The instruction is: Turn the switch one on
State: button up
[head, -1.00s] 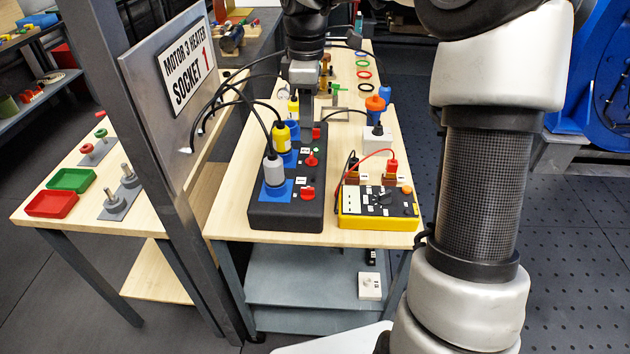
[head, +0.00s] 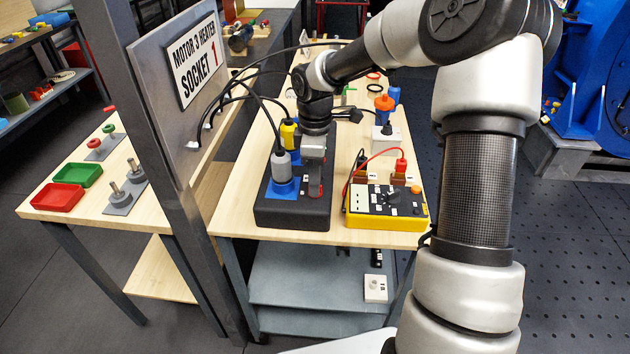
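The black power box (head: 292,214) stands on the wooden bench, with blue sockets along its left side and red switches along its right. A grey plug (head: 282,163) sits in the nearest blue socket (head: 283,189), and a yellow plug (head: 289,133) sits behind it. My gripper (head: 315,188) points down over the right side of the box, at the nearest red switch. A little red shows at its fingers. The gripper hides most of that switch and the switches behind it. I cannot tell whether the fingers touch it, whether they are open, or how the switch is set.
A yellow meter (head: 386,221) with red and black leads stands close to the right of the box. A steel post and the "Socket 1" sign (head: 194,60) stand to the left, with black cables running to the plugs.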

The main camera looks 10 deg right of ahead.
jog(key=shift+f, duration=0.15)
grip_shut()
jog(key=shift+m, duration=0.3)
jog(key=m, duration=1.7)
dwell(0.6)
